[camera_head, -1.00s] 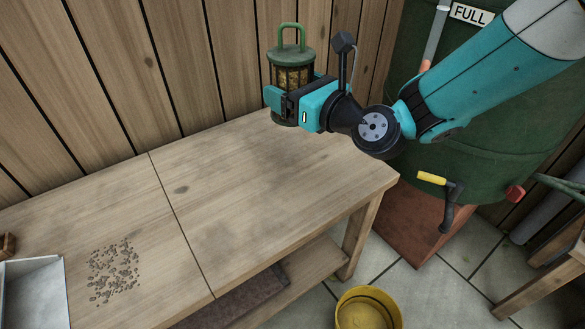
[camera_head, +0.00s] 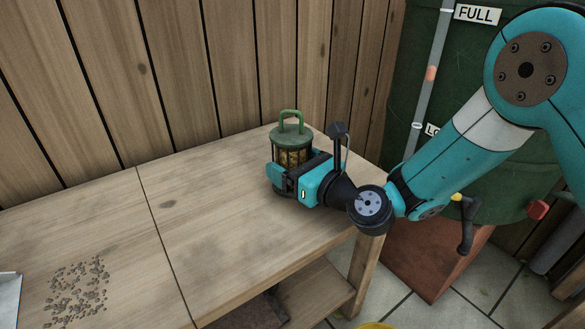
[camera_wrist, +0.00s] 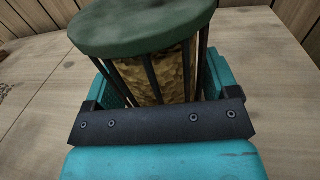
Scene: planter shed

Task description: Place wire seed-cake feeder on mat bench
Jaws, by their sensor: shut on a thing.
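The wire seed-cake feeder (camera_head: 292,136) has a green lid, a green loop handle, dark wires and a golden seed cake inside. It is upright over the right rear part of the wooden bench (camera_head: 220,230). My gripper (camera_head: 283,180) is shut around the feeder's lower body, with a teal finger on each side. In the wrist view the feeder (camera_wrist: 150,70) fills the space between the fingers. Its base is mostly hidden by my gripper, so I cannot tell whether it touches the bench top. No separate mat shows on the bench.
Grey pebbles or crumbs (camera_head: 78,291) lie on the bench's left section, next to a pale tray (camera_head: 9,298) at the picture's edge. A plank wall (camera_head: 170,80) runs behind. A green barrel (camera_head: 480,130) stands at right. The bench around the feeder is clear.

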